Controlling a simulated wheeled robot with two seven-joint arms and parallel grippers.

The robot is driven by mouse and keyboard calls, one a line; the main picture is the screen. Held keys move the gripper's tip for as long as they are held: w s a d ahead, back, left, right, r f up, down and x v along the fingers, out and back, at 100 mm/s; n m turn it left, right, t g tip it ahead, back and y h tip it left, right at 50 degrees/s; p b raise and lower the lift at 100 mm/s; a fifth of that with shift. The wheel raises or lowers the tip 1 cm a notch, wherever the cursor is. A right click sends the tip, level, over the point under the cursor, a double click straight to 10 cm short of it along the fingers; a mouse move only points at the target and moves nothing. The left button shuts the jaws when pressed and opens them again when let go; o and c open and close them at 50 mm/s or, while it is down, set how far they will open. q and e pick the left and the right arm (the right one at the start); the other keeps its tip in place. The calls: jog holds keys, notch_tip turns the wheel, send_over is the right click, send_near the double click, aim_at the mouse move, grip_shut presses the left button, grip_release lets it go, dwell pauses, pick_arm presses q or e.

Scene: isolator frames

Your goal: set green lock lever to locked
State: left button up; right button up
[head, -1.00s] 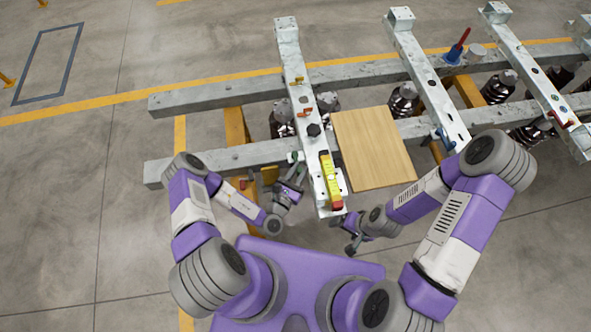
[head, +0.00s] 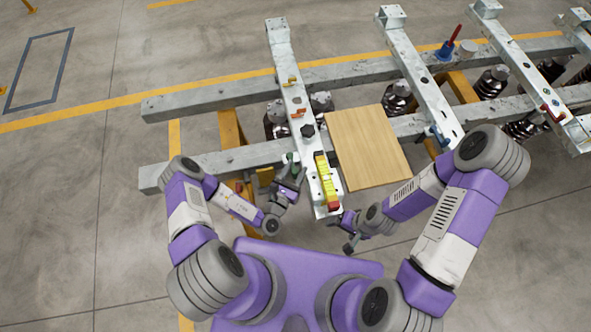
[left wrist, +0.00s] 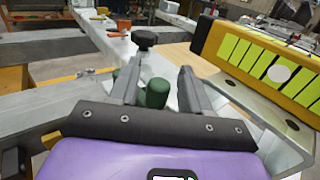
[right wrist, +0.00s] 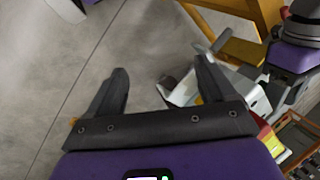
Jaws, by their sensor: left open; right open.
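The green lock lever shows in the left wrist view as a dark green rounded knob (left wrist: 157,93) on the side of the pale metal beam (left wrist: 165,68). In the head view my left gripper (head: 291,163) is at the left side of the near beam and largely hides the lever. My right gripper (right wrist: 160,68) is open and empty, over the floor near the beam's front end.
A yellow level-like block with a red end (head: 323,178) lies on the beam, right of my left gripper. A black knob (head: 308,131) and an orange lever (head: 298,113) stand farther along. A wooden board (head: 367,150) lies to the right. Floor at left is clear.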

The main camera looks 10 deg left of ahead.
pick_arm(q)
jog(key=v, duration=0.7)
jog(key=shift+s, duration=0.15)
dwell(0.3)
